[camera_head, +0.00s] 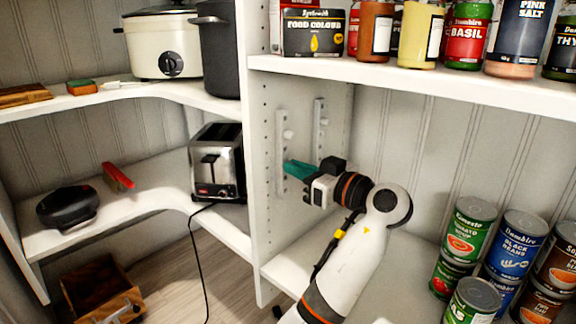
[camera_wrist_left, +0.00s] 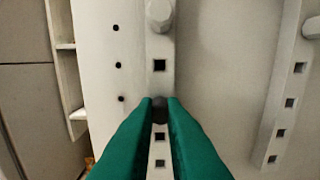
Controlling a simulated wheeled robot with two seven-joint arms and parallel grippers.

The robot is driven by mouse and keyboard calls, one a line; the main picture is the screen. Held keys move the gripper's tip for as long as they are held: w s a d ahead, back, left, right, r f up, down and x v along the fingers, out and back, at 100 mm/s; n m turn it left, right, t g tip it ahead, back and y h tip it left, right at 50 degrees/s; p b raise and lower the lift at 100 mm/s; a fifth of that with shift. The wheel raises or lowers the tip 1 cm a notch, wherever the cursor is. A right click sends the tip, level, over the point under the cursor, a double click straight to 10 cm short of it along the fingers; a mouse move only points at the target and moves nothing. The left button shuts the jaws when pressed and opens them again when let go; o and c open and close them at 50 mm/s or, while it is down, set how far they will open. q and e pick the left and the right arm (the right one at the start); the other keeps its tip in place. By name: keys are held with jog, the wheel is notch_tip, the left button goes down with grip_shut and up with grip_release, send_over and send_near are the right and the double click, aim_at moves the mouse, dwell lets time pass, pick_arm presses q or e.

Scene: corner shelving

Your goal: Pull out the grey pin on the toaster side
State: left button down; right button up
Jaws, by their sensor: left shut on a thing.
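The toaster (camera_head: 229,158) stands on the left shelf, just left of the upright panel (camera_head: 256,130). Two slotted strips are fixed to the panel's right face: one nearer the toaster (camera_head: 281,128) and one farther back (camera_head: 319,114). My left gripper (camera_head: 287,168) reaches the nearer strip, its teal fingers pointing left. In the left wrist view the fingers (camera_wrist_left: 160,104) are shut on a dark grey pin (camera_wrist_left: 160,110) at that strip. The fingers partly hide the pin. A light peg (camera_wrist_left: 160,14) sits above it, and another (camera_wrist_left: 312,28) is on the farther strip. My right gripper is not in view.
Stacked cans (camera_head: 470,228) stand on the lower right shelf. Jars and a box (camera_head: 313,32) stand on the shelf above my left arm. The shelf space around the gripper is clear. A black cord (camera_head: 194,250) hangs below the toaster.

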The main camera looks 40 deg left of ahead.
pick_arm(q)
jog(key=d, duration=0.6)
jog(key=shift+s, duration=0.25)
dwell(0.7)
dwell(0.4)
